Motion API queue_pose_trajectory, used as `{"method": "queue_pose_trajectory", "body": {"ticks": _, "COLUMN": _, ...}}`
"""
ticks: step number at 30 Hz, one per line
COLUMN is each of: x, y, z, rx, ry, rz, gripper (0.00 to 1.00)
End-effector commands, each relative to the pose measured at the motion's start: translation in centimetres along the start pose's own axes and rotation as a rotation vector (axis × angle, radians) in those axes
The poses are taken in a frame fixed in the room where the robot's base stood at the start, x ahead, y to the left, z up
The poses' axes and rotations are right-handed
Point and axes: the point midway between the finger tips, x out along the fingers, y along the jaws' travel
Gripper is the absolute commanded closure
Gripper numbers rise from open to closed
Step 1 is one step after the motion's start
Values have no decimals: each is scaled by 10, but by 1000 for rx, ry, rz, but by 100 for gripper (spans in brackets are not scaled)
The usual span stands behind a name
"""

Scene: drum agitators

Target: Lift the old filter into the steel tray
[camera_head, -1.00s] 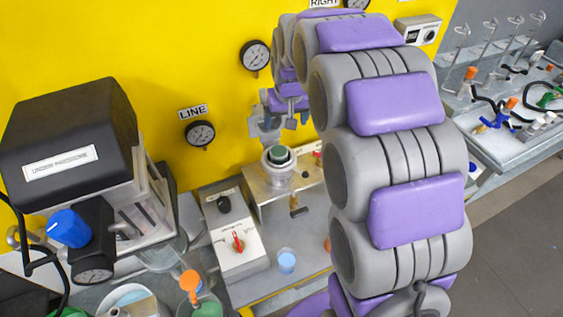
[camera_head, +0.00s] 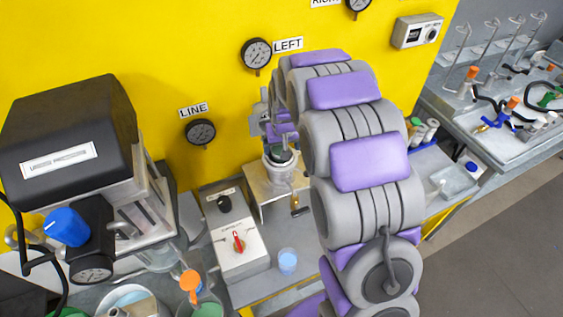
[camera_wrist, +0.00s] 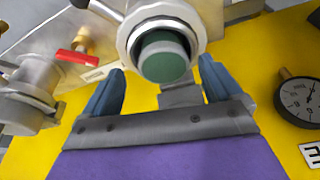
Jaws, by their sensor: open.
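The old filter appears to be the green-ended cylinder (camera_wrist: 165,62) seated in a round metal housing (camera_wrist: 130,40) in the wrist view. In the head view the housing (camera_head: 277,177) stands on a metal bracket, and the green top (camera_head: 279,155) shows inside it, partly covered by my gripper. My gripper (camera_wrist: 160,72) is open and empty; in the wrist view its two blue-grey fingers lie on either side of the filter's near edge. In the head view it is just above the housing (camera_head: 278,135).
A control box (camera_head: 236,243) with a red knob and a small blue cup (camera_head: 288,262) stand in front of the housing. A red-handled valve (camera_wrist: 77,57) is beside it. Gauges (camera_head: 256,53) hang on the yellow wall behind. A black-topped machine (camera_head: 70,135) stands left.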

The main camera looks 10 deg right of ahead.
Motion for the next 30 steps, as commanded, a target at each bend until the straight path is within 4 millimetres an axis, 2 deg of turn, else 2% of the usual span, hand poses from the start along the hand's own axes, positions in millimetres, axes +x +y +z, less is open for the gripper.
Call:
{"method": "queue_pose_trajectory", "body": {"ticks": 3, "x": 11, "y": -1, "z": 1, "rx": -1, "ry": -2, "rz": 1, "gripper": 8}}
{"method": "queue_pose_trajectory", "body": {"ticks": 9, "x": 10, "y": 1, "z": 0, "rx": 0, "ry": 1, "rz": -1, "gripper": 8}}
{"method": "queue_pose_trajectory", "body": {"ticks": 30, "x": 10, "y": 1, "z": 0, "rx": 0, "ry": 2, "rz": -1, "gripper": 75}}
